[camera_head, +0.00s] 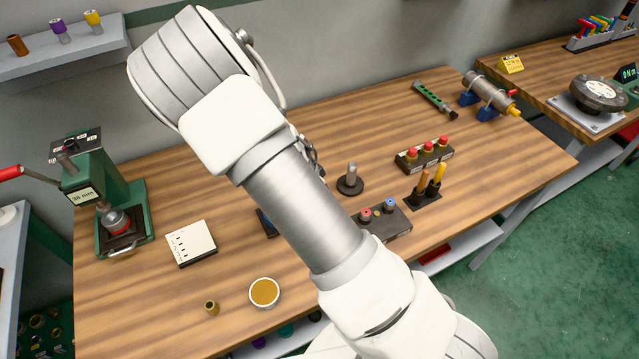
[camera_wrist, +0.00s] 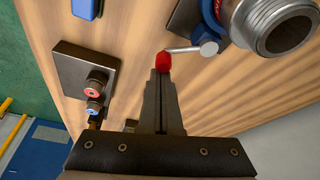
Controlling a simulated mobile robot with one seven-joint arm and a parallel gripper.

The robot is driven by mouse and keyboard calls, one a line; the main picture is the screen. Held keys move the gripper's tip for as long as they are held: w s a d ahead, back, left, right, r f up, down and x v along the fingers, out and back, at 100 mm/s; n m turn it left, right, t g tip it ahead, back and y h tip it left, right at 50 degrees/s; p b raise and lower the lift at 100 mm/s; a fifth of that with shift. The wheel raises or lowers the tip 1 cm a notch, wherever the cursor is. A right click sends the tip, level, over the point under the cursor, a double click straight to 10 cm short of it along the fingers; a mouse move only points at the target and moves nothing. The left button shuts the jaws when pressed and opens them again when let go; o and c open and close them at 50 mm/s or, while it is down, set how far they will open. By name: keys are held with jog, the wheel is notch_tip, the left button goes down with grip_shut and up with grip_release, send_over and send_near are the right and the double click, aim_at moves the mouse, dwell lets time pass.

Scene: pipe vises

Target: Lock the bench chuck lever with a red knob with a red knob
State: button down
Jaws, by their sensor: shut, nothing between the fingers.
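The bench chuck (camera_wrist: 218,25) is at the top right of the wrist view, a dark body with blue parts and a threaded grey pipe end (camera_wrist: 284,22). Its lever (camera_wrist: 185,49) is a thin silver rod reaching left to a red knob (camera_wrist: 163,61). My gripper (camera_wrist: 161,75) is shut, with its fingertips right at the red knob. The knob shows just beyond the tips, not between them; I cannot tell whether they touch. In the head view my arm covers the gripper and most of the chuck area.
In the wrist view a dark control box (camera_wrist: 85,80) with red and blue knobs stands left of the fingers. It also shows in the head view (camera_head: 385,222). A white bowl (camera_head: 265,292), small brass piece (camera_head: 211,308) and white card (camera_head: 191,243) lie on the wooden bench.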

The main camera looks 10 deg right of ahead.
jog(key=m, duration=0.1)
jog(key=s+a+m+g+p, duration=0.1)
jog(key=shift+m, duration=0.4)
jog(key=shift+s+a+p, duration=0.1)
jog(key=shift+s+p, duration=0.1)
jog(key=shift+p, duration=0.15)
jog(key=shift+s+a, duration=0.1)
jog(key=shift+a, duration=0.05)
jog(key=shift+w+d+f, duration=0.1)
jog(key=shift+w+d, duration=0.15)
jog(key=shift+d, duration=0.35)
jog(key=d, duration=0.1)
jog(key=d+b, duration=0.1)
jog(key=shift+w+d, duration=0.35)
jog(key=shift+w, duration=0.05)
jog(key=v, duration=1)
jog(key=shift+a, duration=0.2)
